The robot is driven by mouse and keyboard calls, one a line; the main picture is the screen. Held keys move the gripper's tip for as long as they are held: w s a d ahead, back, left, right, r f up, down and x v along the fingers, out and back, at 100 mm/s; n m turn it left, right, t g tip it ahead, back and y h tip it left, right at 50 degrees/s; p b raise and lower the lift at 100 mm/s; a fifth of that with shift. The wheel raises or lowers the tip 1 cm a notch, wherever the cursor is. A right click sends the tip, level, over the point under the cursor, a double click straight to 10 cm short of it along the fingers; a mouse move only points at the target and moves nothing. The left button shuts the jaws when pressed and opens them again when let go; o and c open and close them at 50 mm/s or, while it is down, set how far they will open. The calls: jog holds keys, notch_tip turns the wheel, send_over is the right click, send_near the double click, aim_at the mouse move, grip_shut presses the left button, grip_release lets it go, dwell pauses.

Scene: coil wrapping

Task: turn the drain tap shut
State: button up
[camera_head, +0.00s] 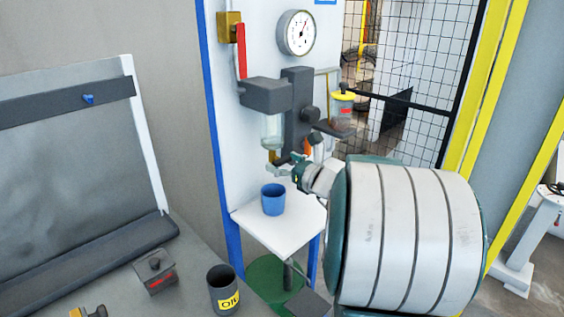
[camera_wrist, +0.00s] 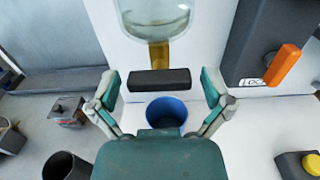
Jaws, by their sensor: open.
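A clear filter bowl (camera_wrist: 155,18) has a brass drain stem (camera_wrist: 158,55) under it. A dark bar, which looks like the drain tap's handle (camera_wrist: 160,80), lies crosswise at the stem's lower end. My gripper (camera_wrist: 160,88) is open, with one finger on each side of the bar and a visible gap on both sides. I cannot tell how far the bar is from the fingers in depth. In the head view my gripper (camera_head: 284,168) is just below the bowl (camera_head: 271,130), and the brass stem (camera_head: 271,157) shows only in part.
A blue cup (camera_head: 272,203) stands on the white shelf (camera_head: 258,228) below the bowl. An orange lever (camera_wrist: 271,65) sits to the right beside a lock label. A red-handled valve (camera_head: 241,50) and a gauge (camera_head: 298,33) are above. An oil can (camera_head: 222,290) is lower left.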

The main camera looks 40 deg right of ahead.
jog(key=shift+s, duration=0.1)
jog(key=s, duration=1.1)
jog(key=shift+s+d, duration=0.4)
jog(key=shift+d, duration=0.05)
jog(key=a+f+n+g+y, duration=0.3)
jog(key=a+n+g, duration=0.3)
jog(key=a, duration=0.5)
jog(key=a+f+n+g+y, duration=0.2)
jog(key=a+n+g+y, duration=0.1)
jog(key=a+n, duration=0.7)
jog(key=s+a+f+n+g+h, duration=0.1)
jog(key=s+a+n+g+h, duration=0.2)
jog(key=n, duration=1.6)
jog(key=s+a+h, duration=0.4)
jog(key=s, duration=0.1)
jog(key=shift+a+f, duration=0.25)
jog(key=shift+f, duration=0.15)
